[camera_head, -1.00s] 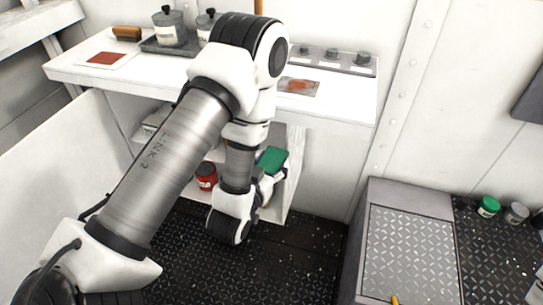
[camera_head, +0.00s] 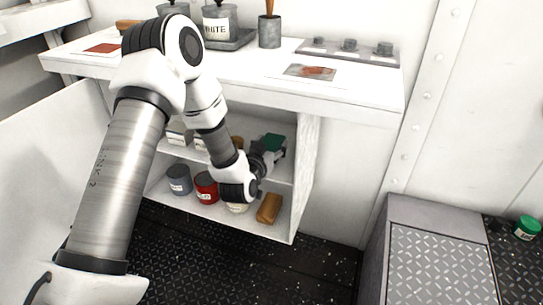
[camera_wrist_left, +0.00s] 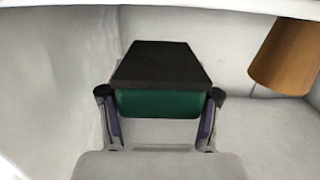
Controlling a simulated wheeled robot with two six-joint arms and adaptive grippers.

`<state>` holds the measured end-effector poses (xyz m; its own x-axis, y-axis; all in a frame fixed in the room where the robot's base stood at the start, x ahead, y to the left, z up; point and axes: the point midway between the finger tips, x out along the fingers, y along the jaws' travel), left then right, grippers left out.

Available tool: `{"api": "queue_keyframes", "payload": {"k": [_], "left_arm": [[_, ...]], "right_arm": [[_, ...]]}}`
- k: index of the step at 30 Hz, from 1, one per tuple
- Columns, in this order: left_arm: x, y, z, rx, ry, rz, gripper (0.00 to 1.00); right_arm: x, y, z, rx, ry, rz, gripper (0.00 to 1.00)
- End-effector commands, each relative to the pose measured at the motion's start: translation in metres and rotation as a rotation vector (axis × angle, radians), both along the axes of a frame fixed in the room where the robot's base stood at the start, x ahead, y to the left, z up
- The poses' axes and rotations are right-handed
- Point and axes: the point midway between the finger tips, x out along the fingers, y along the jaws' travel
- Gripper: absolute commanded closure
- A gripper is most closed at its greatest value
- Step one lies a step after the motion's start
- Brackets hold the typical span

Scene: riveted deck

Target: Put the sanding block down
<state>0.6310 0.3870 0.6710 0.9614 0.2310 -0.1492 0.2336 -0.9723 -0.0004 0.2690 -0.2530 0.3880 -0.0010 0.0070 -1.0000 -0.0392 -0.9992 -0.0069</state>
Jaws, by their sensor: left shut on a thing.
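The sanding block (camera_head: 273,143) has a green body and a dark pad. My left gripper (camera_head: 266,156) is shut on it and holds it at the upper compartment of the open cabinet under the bench. In the left wrist view the block (camera_wrist_left: 160,80) sits between the two fingers of the left gripper (camera_wrist_left: 160,118), dark face up, with the green side towards me. The upper cabinet shelf (camera_head: 283,170) is below it. I cannot tell whether the block touches the shelf. My right gripper is not in view.
A brown cylinder (camera_wrist_left: 285,55) stands right of the block in the wrist view. Lower down are a grey can (camera_head: 179,180), a red can (camera_head: 206,188) and a tan block (camera_head: 269,208). The cabinet's right side wall (camera_head: 305,165) is close to the gripper. The benchtop (camera_head: 240,72) overhangs.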

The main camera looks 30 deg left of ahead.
Motion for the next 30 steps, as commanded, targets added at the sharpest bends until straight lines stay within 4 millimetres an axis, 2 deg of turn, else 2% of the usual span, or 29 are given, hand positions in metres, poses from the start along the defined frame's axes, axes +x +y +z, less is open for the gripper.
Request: {"api": "queue_keyframes", "payload": {"k": [4, 6, 9, 19, 20, 21, 22, 30], "left_arm": [[0.015, 0.008, -0.004, 0.000, -0.001, 0.000, 0.82], [0.013, 0.007, -0.024, 0.001, 0.004, -0.001, 0.82], [0.013, 0.007, -0.038, 0.000, 0.002, -0.001, 0.82], [0.012, 0.007, -0.040, 0.000, 0.002, 0.000, 0.82], [0.012, 0.007, -0.041, -0.001, 0.002, -0.001, 0.35], [0.012, 0.007, -0.040, 0.000, 0.002, 0.000, 0.20], [0.012, 0.007, -0.040, 0.000, 0.002, 0.000, 0.13], [0.012, 0.007, -0.039, 0.000, 0.001, 0.000, 0.13]], "right_arm": [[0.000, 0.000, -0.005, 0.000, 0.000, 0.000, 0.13], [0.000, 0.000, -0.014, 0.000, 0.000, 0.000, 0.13], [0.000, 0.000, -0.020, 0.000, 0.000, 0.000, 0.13], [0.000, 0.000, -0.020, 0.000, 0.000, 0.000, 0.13], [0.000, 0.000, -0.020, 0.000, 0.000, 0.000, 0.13], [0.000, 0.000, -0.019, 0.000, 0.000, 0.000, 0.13], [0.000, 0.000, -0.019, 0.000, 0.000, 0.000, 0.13], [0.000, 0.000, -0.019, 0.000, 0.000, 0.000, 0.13]]}}
